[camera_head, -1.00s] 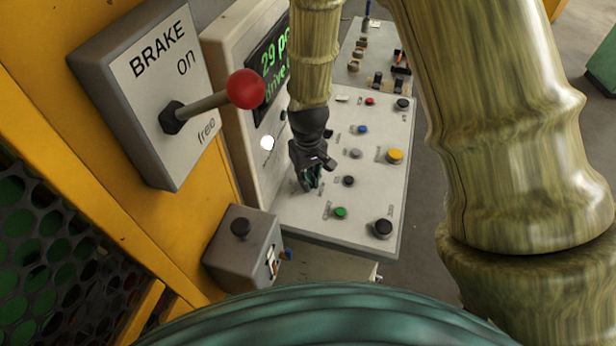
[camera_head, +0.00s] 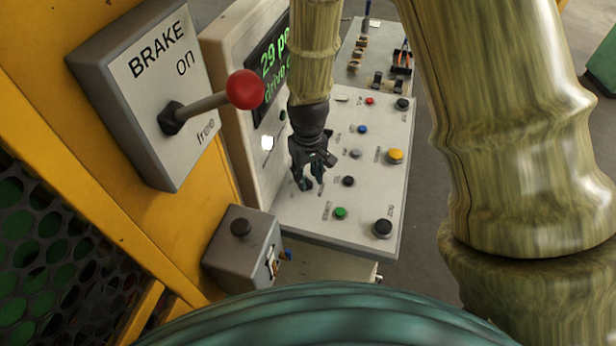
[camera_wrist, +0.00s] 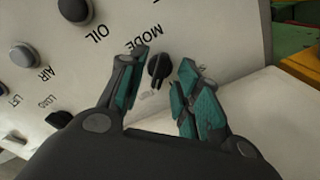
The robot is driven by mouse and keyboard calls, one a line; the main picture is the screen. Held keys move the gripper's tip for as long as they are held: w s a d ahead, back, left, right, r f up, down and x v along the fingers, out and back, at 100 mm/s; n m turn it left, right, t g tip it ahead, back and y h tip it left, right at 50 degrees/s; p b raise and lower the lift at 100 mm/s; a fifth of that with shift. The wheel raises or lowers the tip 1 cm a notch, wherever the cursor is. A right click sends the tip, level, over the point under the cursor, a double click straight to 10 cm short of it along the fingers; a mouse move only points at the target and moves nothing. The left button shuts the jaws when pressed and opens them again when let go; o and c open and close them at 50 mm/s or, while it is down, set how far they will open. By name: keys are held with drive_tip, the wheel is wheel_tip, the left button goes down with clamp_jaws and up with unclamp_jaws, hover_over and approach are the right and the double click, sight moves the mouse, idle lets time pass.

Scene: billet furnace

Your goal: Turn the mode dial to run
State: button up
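The mode dial (camera_wrist: 159,68) is a small black knob under the printed word MODE on the light grey panel (camera_wrist: 60,150). In the wrist view it lies between the two teal-padded fingertips of my gripper (camera_wrist: 160,72), with a gap showing on each side. My gripper is open. In the head view my gripper (camera_head: 312,183) hangs over the left part of the panel (camera_head: 310,222), and the dial is not clearly visible there. Small grey lettering by the dial is too blurred to read.
Several buttons stand on the panel, including a green one (camera_head: 340,213), a yellow one (camera_head: 395,155) and a large black one (camera_head: 383,228). The brake lever's red ball (camera_head: 246,89) juts out at left. A display (camera_head: 268,65) stands behind my gripper.

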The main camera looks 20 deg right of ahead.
sight(308, 181)
wheel_tip(308, 181, up, 11)
drive_tip(key=shift+f, duration=0.15)
idle(0.4)
idle(0.5)
